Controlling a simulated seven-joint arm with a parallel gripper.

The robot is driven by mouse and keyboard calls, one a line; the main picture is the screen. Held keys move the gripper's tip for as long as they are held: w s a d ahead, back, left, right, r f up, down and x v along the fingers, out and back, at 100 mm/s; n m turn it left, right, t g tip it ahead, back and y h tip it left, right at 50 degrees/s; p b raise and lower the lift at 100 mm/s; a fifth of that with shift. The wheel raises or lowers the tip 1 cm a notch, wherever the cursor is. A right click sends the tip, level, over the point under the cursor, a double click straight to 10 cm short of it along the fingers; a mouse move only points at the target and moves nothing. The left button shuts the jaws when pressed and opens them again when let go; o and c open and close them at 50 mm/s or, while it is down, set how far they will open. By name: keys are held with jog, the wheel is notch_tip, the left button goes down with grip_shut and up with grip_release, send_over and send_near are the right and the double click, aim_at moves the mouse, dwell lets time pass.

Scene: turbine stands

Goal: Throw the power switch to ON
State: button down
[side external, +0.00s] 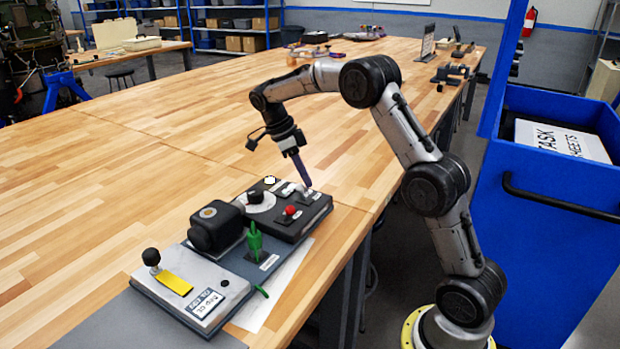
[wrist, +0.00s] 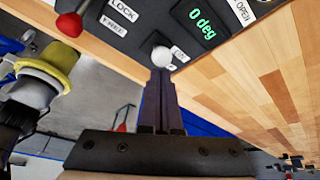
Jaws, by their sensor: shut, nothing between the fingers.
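A white ball-topped lever (wrist: 161,56) stands on the black control box (side external: 318,211). My gripper (side external: 308,185) points down at the right end of this box. In the wrist view, its shut fingers (wrist: 160,76) reach right up to the white ball. I cannot tell whether they touch it. Nothing shows between the fingers.
A red-ball lever (side external: 290,210), labelled LOCK and FREE in the wrist view, is close by. A display (wrist: 196,24) reads 0 deg. A green lever (side external: 254,240), a black housing (side external: 214,227) and a black-knobbed lever (side external: 151,257) stand leftward.

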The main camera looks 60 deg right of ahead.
jog(key=shift+w+a+f, duration=0.1)
jog(key=shift+w, duration=0.45)
dwell(0.4)
